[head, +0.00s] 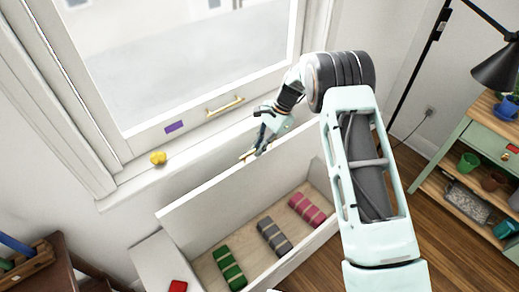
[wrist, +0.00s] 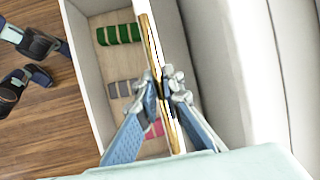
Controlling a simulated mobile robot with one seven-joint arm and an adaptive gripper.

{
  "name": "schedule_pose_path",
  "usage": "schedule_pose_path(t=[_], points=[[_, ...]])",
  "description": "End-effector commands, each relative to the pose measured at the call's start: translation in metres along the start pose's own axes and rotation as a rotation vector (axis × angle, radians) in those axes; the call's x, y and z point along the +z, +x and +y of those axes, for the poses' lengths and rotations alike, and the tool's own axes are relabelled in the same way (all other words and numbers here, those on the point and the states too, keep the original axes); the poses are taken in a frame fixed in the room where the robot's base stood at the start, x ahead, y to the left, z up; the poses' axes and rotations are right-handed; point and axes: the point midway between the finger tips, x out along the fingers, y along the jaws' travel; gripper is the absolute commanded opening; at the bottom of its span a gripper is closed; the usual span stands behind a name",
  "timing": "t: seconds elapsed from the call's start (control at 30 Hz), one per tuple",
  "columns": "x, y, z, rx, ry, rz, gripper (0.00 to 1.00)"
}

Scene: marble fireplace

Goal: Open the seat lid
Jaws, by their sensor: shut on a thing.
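The seat lid (head: 205,200) is a white panel raised to a steep, near-upright stance below the window, so the bench box (head: 207,268) is open. A brass handle (head: 247,155) sits at the lid's upper edge. It also shows in the wrist view as a long gold bar (wrist: 151,45). My gripper (head: 259,148) is at this edge, shut on the handle, with its fingers (wrist: 163,82) on both sides of the bar. The fingers hide part of the handle.
Green (head: 229,267), grey (head: 274,236) and red (head: 307,209) striped rolls lie in the box. A yellow object (head: 158,158) is on the sill. The window (head: 190,60) with its brass handle (head: 225,106) is close behind my gripper. A plant shelf (head: 465,160) and lamp (head: 497,68) stand right.

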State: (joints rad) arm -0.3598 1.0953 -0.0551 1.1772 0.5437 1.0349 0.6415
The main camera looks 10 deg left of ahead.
Motion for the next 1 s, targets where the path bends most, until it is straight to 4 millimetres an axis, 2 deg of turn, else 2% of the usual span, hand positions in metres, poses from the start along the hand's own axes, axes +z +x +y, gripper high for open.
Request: schedule_pose_path(t=[0.13, 0.17, 0.3, 0.67, 0.77, 1.0], points=[[0.001, 0.000, -0.001, -0.002, -0.001, -0.001, 0.00], [0.001, 0.000, -0.001, -0.002, 0.000, -0.001, 0.09], [0.001, 0.000, 0.000, -0.001, 0.000, -0.001, 0.25], [0.000, -0.005, 0.000, -0.001, 0.000, 0.000, 0.26], [-0.001, -0.017, -0.001, -0.002, -0.001, 0.002, 0.26], [-0.001, -0.068, -0.001, -0.004, 0.000, 0.003, 0.26]])
